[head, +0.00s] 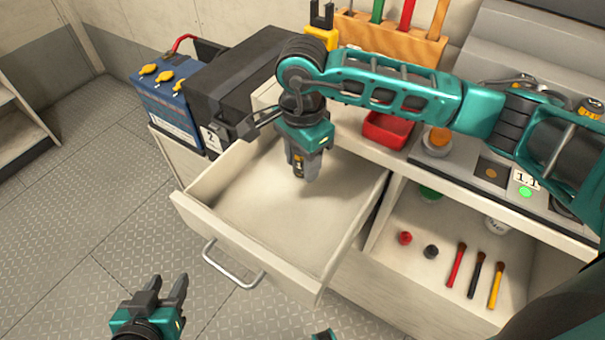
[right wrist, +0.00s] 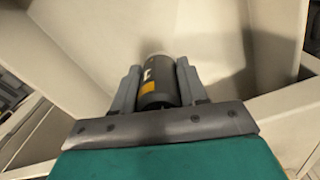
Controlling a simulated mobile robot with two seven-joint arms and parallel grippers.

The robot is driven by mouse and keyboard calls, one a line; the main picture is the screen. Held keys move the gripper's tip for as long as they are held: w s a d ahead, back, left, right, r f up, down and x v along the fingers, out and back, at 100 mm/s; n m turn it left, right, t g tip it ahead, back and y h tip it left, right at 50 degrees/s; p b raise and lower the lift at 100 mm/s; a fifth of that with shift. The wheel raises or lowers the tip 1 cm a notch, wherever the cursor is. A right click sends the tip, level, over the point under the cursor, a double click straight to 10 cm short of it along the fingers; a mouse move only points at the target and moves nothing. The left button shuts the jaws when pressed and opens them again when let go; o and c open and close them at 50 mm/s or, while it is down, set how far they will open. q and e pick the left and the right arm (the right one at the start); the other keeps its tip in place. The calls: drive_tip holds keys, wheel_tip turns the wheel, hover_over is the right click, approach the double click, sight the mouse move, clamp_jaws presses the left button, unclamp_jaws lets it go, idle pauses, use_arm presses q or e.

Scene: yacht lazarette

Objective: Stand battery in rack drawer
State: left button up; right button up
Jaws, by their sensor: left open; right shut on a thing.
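My right gripper (head: 303,172) points down over the open drawer (head: 235,240), at its inner right part. It is shut on the battery (head: 298,166), a small dark cylinder with an orange band. In the right wrist view the battery (right wrist: 158,84) sits between both fingers, along their length. I cannot tell whether its lower end touches the drawer floor. The drawer is pulled out and its visible floor is bare; I see no rack inside. My left gripper (head: 165,295) is open and empty, low over the floor in front of the drawer.
A blue battery box (head: 172,103) and a black case (head: 225,85) stand left of the drawer. A red tray (head: 388,130) and a wooden tool rack (head: 390,38) are behind. An open shelf at right holds brushes (head: 476,273) and caps (head: 405,238).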

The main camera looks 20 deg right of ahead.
sight(302, 176)
drive_tip(key=shift+f, duration=2.1)
drive_tip(key=shift+f+b, duration=0.15)
drive_tip(key=shift+b, duration=0.25)
drive_tip(key=o, duration=1.2)
drive_tip(key=shift+r+p, duration=0.3)
wheel_tip(302, 176, up, 12)
drive_tip(key=shift+f+p, duration=0.15)
drive_tip(key=shift+p, duration=0.3)
